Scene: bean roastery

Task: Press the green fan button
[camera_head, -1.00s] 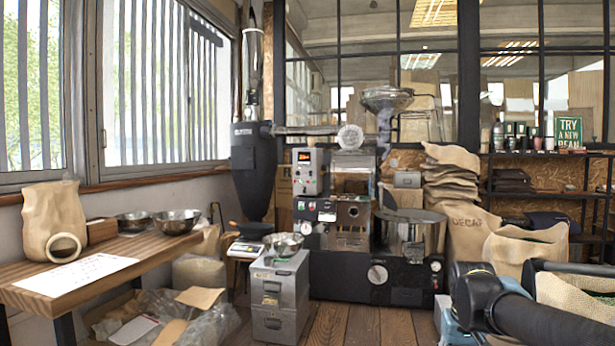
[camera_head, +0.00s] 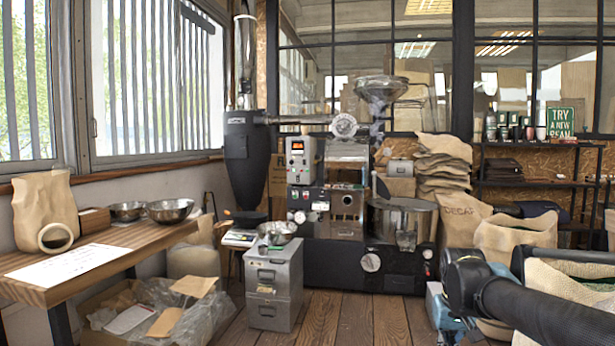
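The coffee roaster (camera_head: 345,202) stands on the floor at the middle back. Its upright grey control box (camera_head: 301,160) carries a small lit red display and small controls below it. A lower dark panel (camera_head: 309,204) has several small buttons and a gauge. The controls are too small to tell which one is the green fan button. My arm shows as black and blue links at the lower right, well in front of the roaster and to its right. My gripper's fingers are not in view.
A grey drawer cabinet (camera_head: 274,292) with a metal bowl (camera_head: 277,232) on top stands in front of the roaster's left side. A wooden table (camera_head: 120,238) is at left, burlap sacks (camera_head: 515,243) at right. Wooden floor (camera_head: 350,318) is clear in the middle.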

